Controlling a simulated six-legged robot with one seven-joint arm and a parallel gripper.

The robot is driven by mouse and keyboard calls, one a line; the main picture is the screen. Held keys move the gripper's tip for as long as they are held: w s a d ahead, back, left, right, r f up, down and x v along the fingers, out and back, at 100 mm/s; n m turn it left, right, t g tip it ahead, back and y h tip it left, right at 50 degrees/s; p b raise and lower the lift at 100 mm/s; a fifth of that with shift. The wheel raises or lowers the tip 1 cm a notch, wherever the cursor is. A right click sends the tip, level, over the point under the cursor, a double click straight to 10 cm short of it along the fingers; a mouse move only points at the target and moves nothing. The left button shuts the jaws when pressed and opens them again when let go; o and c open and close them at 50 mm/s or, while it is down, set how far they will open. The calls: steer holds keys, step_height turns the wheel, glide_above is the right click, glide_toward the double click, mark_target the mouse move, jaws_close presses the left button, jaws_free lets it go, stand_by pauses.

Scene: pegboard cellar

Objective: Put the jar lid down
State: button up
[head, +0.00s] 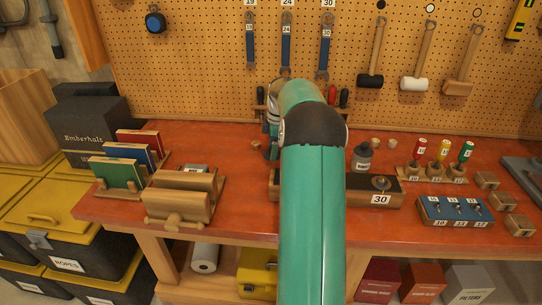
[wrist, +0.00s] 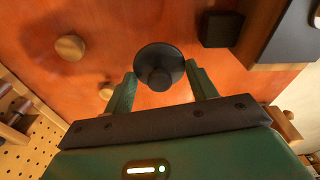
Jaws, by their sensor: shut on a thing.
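In the wrist view, the jar lid (wrist: 159,62) is a dark round disc with a raised knob. My gripper (wrist: 161,76) is shut on it, a green finger at each side. The red-orange tabletop (wrist: 105,25) lies behind the lid; I cannot tell whether the lid touches it. A dark grey jar (head: 361,160) with a white label stands just right of my arm.
A long wooden block (head: 408,198) marked 30 lies in front of the jar. A blue tray (head: 455,210) and coloured-handled tools (head: 443,152) are farther right. Card racks (head: 118,185) and a wooden holder (head: 180,205) stand left. A small round wooden piece (wrist: 70,47) lies near the lid.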

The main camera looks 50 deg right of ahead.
steer(key=f, duration=0.1)
steer(key=w+f, duration=0.1)
steer(key=f, duration=0.1)
steer(key=shift+f, duration=0.55)
steer(key=shift+f, duration=0.1)
steer(key=o, duration=1)
